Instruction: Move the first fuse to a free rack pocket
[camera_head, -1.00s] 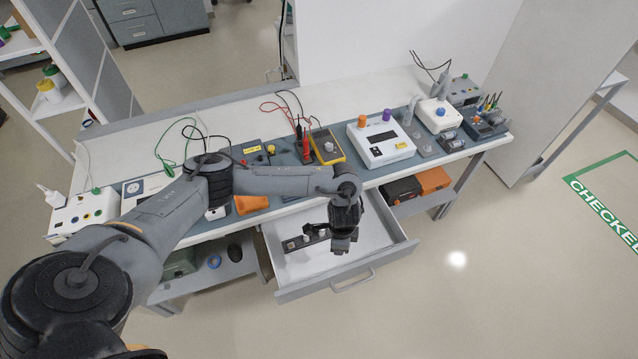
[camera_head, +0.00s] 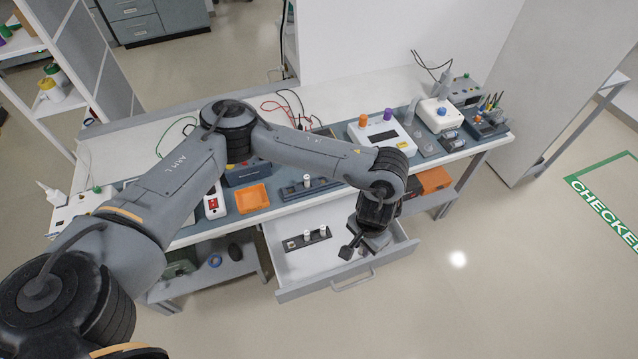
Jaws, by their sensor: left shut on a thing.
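My left gripper (camera_head: 350,251) hangs over the right part of the open drawer (camera_head: 340,282), to the right of a dark rack. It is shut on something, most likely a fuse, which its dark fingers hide. The dark rack (camera_head: 294,245) lies in the drawer and holds small white fuses (camera_head: 308,234). A second dark rack (camera_head: 323,185) lies on the bench's front strip, with one white fuse (camera_head: 307,180) standing in it. My right gripper is out of view.
An orange tray (camera_head: 251,198) and a white device with a red switch (camera_head: 212,203) sit left of the bench rack. A white instrument (camera_head: 382,137) stands to the right. The drawer front (camera_head: 350,284) sticks out over free floor.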

